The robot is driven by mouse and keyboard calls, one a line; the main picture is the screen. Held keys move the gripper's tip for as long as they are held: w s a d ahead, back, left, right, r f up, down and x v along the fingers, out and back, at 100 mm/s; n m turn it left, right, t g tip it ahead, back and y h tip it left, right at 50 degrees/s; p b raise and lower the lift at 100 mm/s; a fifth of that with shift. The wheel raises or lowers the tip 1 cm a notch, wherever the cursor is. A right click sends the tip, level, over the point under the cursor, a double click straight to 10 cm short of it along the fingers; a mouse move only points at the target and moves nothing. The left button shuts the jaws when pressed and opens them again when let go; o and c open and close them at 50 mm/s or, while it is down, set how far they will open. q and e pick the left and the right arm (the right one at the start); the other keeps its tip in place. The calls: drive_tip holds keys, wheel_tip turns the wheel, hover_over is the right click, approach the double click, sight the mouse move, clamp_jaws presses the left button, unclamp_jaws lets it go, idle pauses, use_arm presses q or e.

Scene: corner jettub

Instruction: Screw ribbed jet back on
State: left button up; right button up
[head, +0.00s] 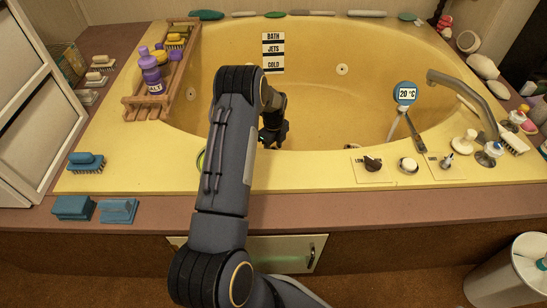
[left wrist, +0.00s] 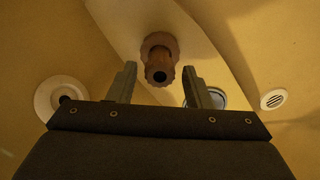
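A brown-red ribbed jet (left wrist: 160,50) with a round dark hole in its end shows at the top middle of the left wrist view. It lies in line with the gap between my left gripper's fingers, just beyond the tips; I cannot tell how far. My left gripper (left wrist: 159,72) is open, with nothing between its fingers. In the head view my left arm reaches over the front rim, and the gripper (head: 273,137) points down into the yellow tub (head: 310,110). The ribbed jet is hidden there. My right gripper is not in view.
White round fittings (left wrist: 60,98) (left wrist: 274,99) flank the gripper. A wooden rack (head: 150,103) with purple bottles (head: 151,74) stands on the left rim. A thermometer (head: 404,94), faucet (head: 462,90) and knobs (head: 373,164) stand at the right. Blue brushes (head: 86,162) lie front left.

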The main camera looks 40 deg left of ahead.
use_arm(q)
drive_tip(key=c, duration=0.9)
drive_tip(key=m, duration=0.2)
drive_tip(key=shift+f+m+b, duration=0.1)
drive_tip(key=shift+m+b, duration=0.2)
drive_tip(key=shift+m, duration=0.1)
drive_tip(key=m, duration=0.3)
